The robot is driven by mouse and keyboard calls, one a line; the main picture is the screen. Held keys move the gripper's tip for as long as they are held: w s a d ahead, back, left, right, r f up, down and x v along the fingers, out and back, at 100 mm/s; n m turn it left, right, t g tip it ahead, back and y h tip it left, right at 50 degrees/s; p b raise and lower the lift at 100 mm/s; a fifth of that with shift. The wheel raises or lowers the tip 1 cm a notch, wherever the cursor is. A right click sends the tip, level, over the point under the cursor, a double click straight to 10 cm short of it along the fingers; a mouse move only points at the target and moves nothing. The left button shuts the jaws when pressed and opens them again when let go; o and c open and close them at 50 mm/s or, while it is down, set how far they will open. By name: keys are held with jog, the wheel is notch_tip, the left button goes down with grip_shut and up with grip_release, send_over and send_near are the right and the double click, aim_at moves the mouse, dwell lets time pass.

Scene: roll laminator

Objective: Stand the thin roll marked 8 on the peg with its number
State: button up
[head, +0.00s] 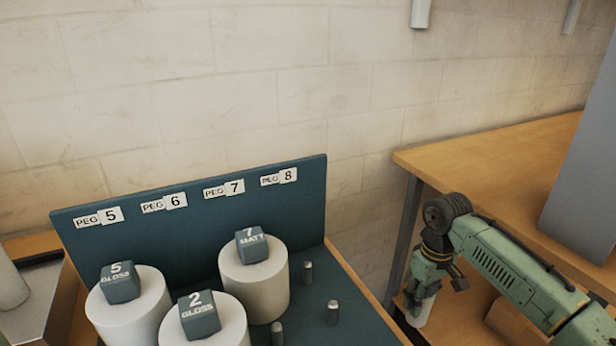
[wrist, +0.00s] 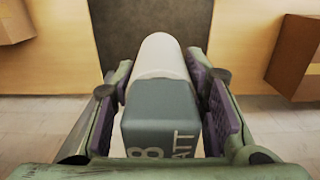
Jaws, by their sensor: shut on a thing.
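The thin roll marked 8 shows in the wrist view as a white cylinder (wrist: 160,58) with a grey block reading 8 and MATT (wrist: 158,105). My gripper (wrist: 160,90) is shut on it, with a purple pad on each side. In the head view my gripper (head: 428,280) is right of the peg board, and the white roll (head: 421,311) hangs below it, partly hidden. The PEG 8 label (head: 278,177) is at the right end of the blue back panel (head: 190,225). A short bare metal peg (head: 307,272) stands nearest below it.
A roll marked 7 MATT (head: 254,285) stands left of that bare peg. Rolls marked 5 GLOSS (head: 130,312) and 2 GLOSS (head: 202,327) stand further left. More bare pegs (head: 333,312) are in front. A wooden table (head: 500,160) is behind my arm.

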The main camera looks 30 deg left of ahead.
jog(key=s+a+r+n+p, duration=0.1)
jog(key=s+a+r+n, duration=0.2)
jog(key=r, duration=0.5)
jog(key=s+a+r+n, duration=0.2)
jog(key=a+r+n, duration=0.1)
jog(key=a+r, duration=0.3)
jog(key=s+a+r+n+p, duration=0.1)
jog(key=s+a+r+n, duration=0.15)
jog(key=r, duration=0.65)
jog(key=s+a+r+n+p, duration=0.1)
jog(key=s+a+r+n, duration=0.2)
jog(key=s+r+n, duration=0.3)
jog(key=s+a+r+n, duration=0.3)
jog(key=s+r+n, duration=0.1)
jog(key=s+r, duration=0.35)
jog(key=f+b, duration=0.2)
jog(key=f, duration=0.1)
jog(key=f+b, duration=0.2)
jog(key=f, duration=0.1)
jog(key=f+b, duration=0.2)
jog(key=f, duration=0.1)
jog(key=shift+w+a+f, duration=0.1)
jog(key=shift+w+f, duration=0.2)
jog(key=shift+w, duration=0.1)
jog(key=shift+f, duration=0.95)
jog(key=shift+p, duration=0.6)
jog(key=shift+f+m, duration=0.25)
